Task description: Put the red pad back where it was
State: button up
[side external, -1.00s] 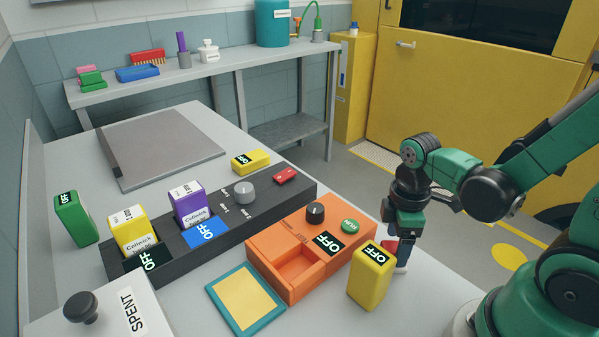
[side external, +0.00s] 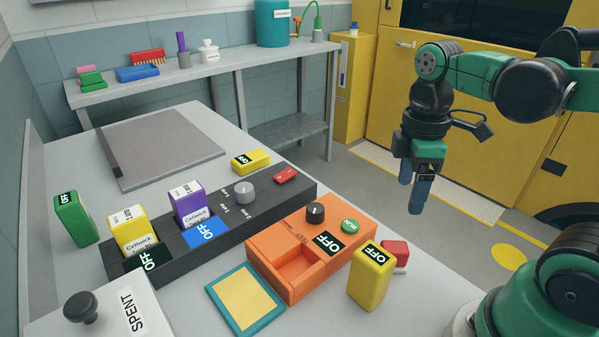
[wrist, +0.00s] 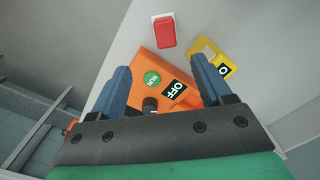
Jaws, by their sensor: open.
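The red pad (side external: 395,252) sits on the table behind the yellow OFF block (side external: 371,276), to the right of the orange RUN box (side external: 312,250). A white part shows under it. In the wrist view the red pad (wrist: 165,31) lies on the grey table, apart from the orange box (wrist: 168,78), near the yellow block (wrist: 208,52). My gripper (side external: 415,195) hangs fingers down, well above and slightly right of the pad. In the wrist view my gripper (wrist: 160,72) is open with nothing between its fingers.
A black battery tester strip (side external: 215,225) holds a yellow and a purple block and carries a red button (side external: 286,175). A teal-framed yellow mat (side external: 245,299) lies in front of the orange box. A white SPENT box (side external: 110,310) stands at front left. A grey plate (side external: 160,148) lies behind.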

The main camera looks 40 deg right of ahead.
jog(key=w+a+m+t, duration=0.3)
jog(key=w+m+t, duration=0.2)
jog(key=m+t, duration=0.2)
jog(key=shift+w+a+f+m+t, duration=0.15)
jog(key=shift+w+a+m+t, duration=0.15)
jog(key=shift+m, duration=0.7)
